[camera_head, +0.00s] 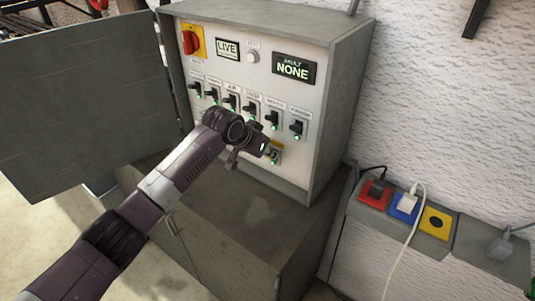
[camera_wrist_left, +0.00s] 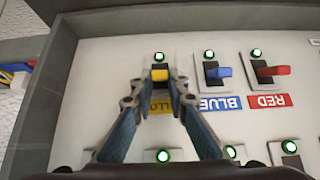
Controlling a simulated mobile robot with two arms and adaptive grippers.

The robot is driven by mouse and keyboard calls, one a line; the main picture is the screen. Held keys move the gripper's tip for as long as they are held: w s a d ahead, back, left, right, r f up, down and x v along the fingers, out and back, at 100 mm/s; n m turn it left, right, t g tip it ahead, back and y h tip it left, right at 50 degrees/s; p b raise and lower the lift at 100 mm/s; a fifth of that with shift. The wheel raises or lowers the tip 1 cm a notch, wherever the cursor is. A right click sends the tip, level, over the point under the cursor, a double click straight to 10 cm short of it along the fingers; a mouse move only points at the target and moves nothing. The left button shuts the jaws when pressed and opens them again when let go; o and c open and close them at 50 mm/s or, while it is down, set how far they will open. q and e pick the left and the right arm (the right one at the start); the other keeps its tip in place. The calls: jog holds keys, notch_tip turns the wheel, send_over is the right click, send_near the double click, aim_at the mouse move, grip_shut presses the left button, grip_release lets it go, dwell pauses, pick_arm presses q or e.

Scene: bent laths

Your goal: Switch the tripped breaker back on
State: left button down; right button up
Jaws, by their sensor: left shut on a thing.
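The open breaker cabinet shows a white panel (camera_head: 268,85) with a row of dark breakers and green lamps. My left gripper (camera_head: 264,150) is at the lower right of this panel. In the left wrist view, the fingertips (camera_wrist_left: 161,84) are shut around the yellow lever (camera_wrist_left: 160,73) of the breaker with the yellow label (camera_wrist_left: 161,106), partly hidden by the fingers. Its lamp (camera_wrist_left: 158,57) is green. The blue lever (camera_wrist_left: 222,72) and red lever (camera_wrist_left: 277,70) beside it also have green lamps. The fault display (camera_head: 294,69) reads NONE. My right gripper is not in view.
The cabinet door (camera_head: 80,105) stands open at the left. A LIVE sign (camera_head: 227,48) and a red rotary switch (camera_head: 190,42) are at the panel top. Red, blue and yellow sockets (camera_head: 435,222) with cables sit at the right.

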pick_arm(q)
jog(key=shift+r, duration=0.1)
jog(key=c, duration=1.9)
grip_release()
jog(key=v, duration=1.1)
jog(key=shift+s+a+r, duration=0.15)
jog(key=shift+r, duration=0.2)
